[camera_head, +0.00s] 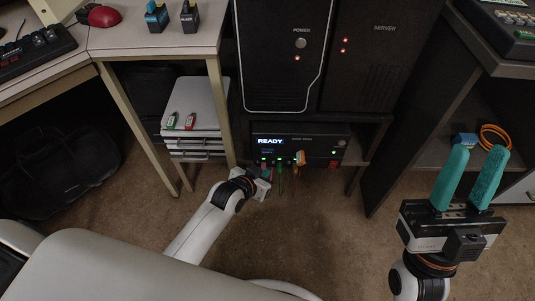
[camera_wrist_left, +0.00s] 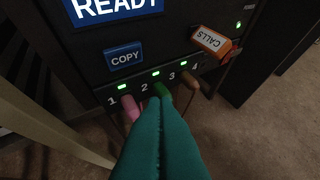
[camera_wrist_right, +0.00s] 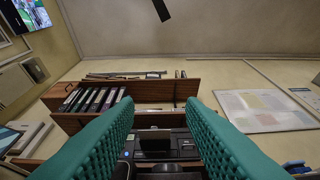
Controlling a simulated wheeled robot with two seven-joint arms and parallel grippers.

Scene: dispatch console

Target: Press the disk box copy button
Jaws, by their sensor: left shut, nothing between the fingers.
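The disk box (camera_head: 330,144) is a black unit under the server, with a lit READY display (camera_head: 270,141). In the left wrist view its blue COPY button (camera_wrist_left: 124,56) sits below the display and above the numbered ports. My left gripper (camera_wrist_left: 160,98) is shut and empty, its teal fingers together just below the port row, lower right of the button and apart from it. In the head view my left gripper (camera_head: 266,172) is at the lower left front of the box, largely hidden by its own wrist. My right gripper (camera_head: 476,156) is open and empty, raised at the right.
Pink (camera_wrist_left: 131,107), green (camera_wrist_left: 163,92) and brown (camera_wrist_left: 186,86) sticks are at the ports, under green lights. An orange CALLS stick (camera_wrist_left: 212,41) juts out to the right. A shelf stack (camera_head: 197,110) stands left of the box. Carpet in front is clear.

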